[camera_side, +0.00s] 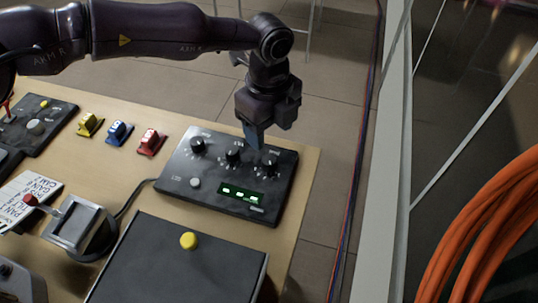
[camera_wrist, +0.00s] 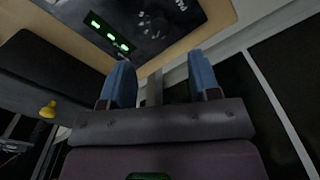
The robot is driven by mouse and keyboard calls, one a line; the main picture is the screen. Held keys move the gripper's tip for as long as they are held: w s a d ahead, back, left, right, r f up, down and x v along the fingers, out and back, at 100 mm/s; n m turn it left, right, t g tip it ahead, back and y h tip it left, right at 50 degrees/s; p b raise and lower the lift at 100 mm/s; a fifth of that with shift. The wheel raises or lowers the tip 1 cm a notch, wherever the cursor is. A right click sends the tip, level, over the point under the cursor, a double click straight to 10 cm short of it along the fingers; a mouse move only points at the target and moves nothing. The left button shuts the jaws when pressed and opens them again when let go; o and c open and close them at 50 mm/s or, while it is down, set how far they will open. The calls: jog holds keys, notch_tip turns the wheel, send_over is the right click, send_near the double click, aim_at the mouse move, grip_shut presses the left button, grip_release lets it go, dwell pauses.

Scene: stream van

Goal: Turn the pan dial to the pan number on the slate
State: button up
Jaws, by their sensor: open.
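A black control box (camera_side: 175,183) carries three black dials in a row: a left dial (camera_side: 198,146), a middle dial (camera_side: 233,155) and a right dial (camera_side: 269,168). My gripper (camera_side: 254,143) points down above the box, between the middle and right dials. In the wrist view its blue fingers (camera_wrist: 160,85) are apart and empty.
Yellow (camera_side: 89,124), blue (camera_side: 119,132) and red (camera_side: 151,142) blocks stand left of the box. A dark flat case (camera_side: 175,263) with a yellow knob (camera_side: 188,241) lies in front. A grey device with a red-tipped lever (camera_side: 80,225) stands near the slate. The table edge is close on the right.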

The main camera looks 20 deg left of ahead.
aim_at(269, 159)
notch_tip(269, 159, down, 9)
dwell(0.3)
jog(key=c, duration=0.9)
